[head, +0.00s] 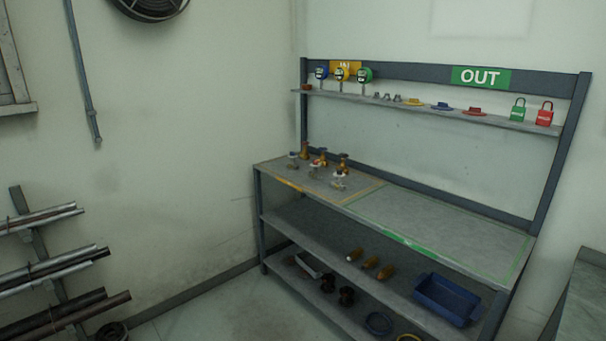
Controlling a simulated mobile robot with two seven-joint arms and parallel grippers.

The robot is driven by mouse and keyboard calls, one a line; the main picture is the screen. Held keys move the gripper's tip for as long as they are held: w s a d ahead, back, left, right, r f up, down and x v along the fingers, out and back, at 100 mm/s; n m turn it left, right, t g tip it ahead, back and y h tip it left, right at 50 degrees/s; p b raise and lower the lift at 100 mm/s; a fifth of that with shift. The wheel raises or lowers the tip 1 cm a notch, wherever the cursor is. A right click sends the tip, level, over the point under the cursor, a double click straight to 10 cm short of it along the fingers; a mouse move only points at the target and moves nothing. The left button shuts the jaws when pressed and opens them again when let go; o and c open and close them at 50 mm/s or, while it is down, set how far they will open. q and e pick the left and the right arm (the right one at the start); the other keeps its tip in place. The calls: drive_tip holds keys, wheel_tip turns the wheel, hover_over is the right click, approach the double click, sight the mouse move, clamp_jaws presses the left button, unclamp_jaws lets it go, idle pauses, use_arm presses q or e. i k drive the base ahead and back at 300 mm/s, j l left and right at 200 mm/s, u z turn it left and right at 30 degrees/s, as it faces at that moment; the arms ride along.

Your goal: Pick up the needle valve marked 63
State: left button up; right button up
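Several small valves stand grouped on the left part of the workbench top (447,228), inside a yellow-orange outline. Some are brass-coloured, such as one at the back left (305,151) and one at the back right (343,161). Others have pale metal bodies, such as one at the front (338,182) and one at the left (292,160). One in the middle (318,163) has reddish parts. They are too small to read any number, so I cannot tell which is marked 63. Neither of my grippers is in view.
The bench's green-outlined right area is empty, below a green OUT sign (481,77). The upper shelf (430,111) holds gauges, coloured discs and a red padlock (545,114). A blue bin (447,298) sits below. Pipes (50,267) are racked at left; another surface (585,300) stands right.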

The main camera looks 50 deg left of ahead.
sight(338, 184)
drive_tip(key=u, duration=1.45)
drive_tip(key=i+j+z, duration=0.25)
drive_tip(key=i+j, duration=0.5)
drive_tip(key=i+j+z, duration=0.25)
drive_tip(key=i+j, duration=0.55)
drive_tip(key=j, duration=0.1)
